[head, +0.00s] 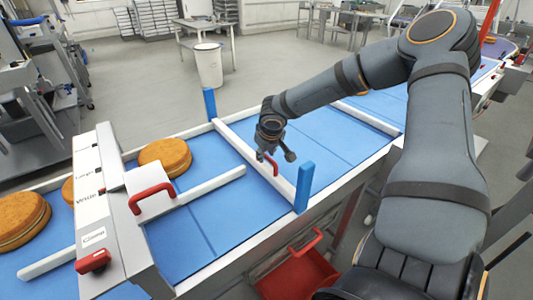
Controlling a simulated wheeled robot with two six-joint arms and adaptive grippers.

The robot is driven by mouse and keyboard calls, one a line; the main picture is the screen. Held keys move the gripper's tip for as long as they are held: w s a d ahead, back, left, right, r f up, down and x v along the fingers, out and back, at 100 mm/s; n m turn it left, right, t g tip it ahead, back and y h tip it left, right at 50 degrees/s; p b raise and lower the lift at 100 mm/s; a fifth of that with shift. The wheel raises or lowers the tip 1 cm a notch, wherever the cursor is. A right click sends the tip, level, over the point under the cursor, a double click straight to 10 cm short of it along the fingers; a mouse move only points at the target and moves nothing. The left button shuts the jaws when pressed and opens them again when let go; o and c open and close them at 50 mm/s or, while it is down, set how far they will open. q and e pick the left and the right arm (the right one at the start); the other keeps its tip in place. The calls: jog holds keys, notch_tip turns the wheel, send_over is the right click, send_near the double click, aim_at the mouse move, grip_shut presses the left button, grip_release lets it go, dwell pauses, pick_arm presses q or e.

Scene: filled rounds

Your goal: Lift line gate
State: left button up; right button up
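The line gate is a white bar (237,144) lying across the blue conveyor between two blue posts, the far one (209,102) and the near one (303,186). A small red handle (274,167) is on the bar. My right gripper (274,157) is over the bar at this handle, with its fingers spread to either side. Part of the handle is hidden behind the gripper, and I cannot tell whether they touch. My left gripper is out of view.
Round orange-brown cakes, one (165,157) among them, lie on the belt left of the gate. A white labelled housing with a red handle (151,197) spans the belt there. A red bin (297,275) stands below the near edge. The belt (352,122) beyond the gate looks mostly clear.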

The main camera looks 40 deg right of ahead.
grip_shut()
jog(key=shift+r, duration=0.1)
notch_tip(320, 180, up, 11)
jog(key=p, duration=0.8)
jog(key=shift+o, duration=1.4)
grip_release()
